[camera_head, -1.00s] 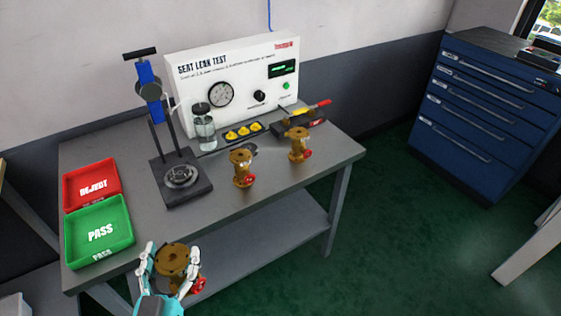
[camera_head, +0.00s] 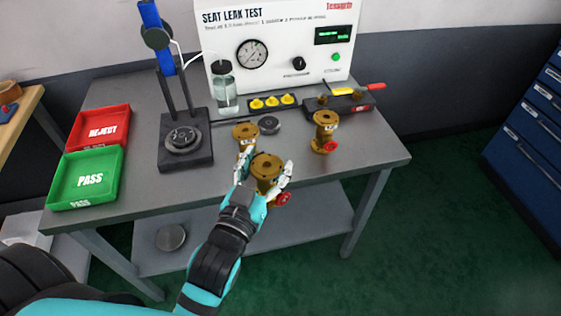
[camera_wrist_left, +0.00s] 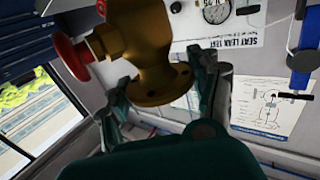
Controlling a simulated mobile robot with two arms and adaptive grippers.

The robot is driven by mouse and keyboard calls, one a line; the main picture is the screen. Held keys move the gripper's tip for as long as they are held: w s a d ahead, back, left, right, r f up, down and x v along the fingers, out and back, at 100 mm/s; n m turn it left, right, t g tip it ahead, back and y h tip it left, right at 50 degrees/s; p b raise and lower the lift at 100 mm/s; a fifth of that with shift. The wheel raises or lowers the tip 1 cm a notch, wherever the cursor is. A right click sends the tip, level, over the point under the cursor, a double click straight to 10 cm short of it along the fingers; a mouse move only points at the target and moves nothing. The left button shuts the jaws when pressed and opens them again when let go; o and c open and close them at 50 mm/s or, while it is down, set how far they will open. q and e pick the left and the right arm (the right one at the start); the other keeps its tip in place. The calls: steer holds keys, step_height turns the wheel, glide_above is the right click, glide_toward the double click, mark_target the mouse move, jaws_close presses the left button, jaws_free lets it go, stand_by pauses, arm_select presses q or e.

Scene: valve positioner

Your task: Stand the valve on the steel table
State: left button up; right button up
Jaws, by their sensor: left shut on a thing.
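My left gripper (camera_head: 262,182) is shut on a brass valve (camera_head: 266,168) with a red handwheel, near the front edge of the steel table (camera_head: 343,174). In the left wrist view the gripper's fingers (camera_wrist_left: 165,98) lie on both sides of the brass valve (camera_wrist_left: 150,55). From the head view I cannot tell whether its base touches anything. A second brass valve (camera_head: 244,131) stands just behind it, partly hidden by the held valve and gripper. A third brass valve (camera_head: 324,130) stands to the right on the table. My right gripper is not in view.
The black clamp stand (camera_head: 186,140) is at the left of the table, beside the red REJECT tray (camera_head: 99,127) and green PASS tray (camera_head: 88,179). The white seat leak tester (camera_head: 280,55) stands at the back. Bare tabletop lies right of the third valve.

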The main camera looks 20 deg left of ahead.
arm_select(q)
steer(key=w+f+p, duration=0.1)
steer(key=w+f, duration=0.3)
steer(key=w, duration=1.1)
steer(key=shift+a+f, duration=0.15)
steer(key=shift+f, duration=0.05)
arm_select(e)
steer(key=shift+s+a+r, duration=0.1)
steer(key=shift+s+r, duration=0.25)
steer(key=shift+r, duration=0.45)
arm_select(q)
steer(key=shift+f, duration=0.15)
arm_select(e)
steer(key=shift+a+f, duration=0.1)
arm_select(q)
steer(key=o, duration=1.7)
steer(key=shift+s+f, duration=0.1)
steer(key=shift+f, duration=0.05)
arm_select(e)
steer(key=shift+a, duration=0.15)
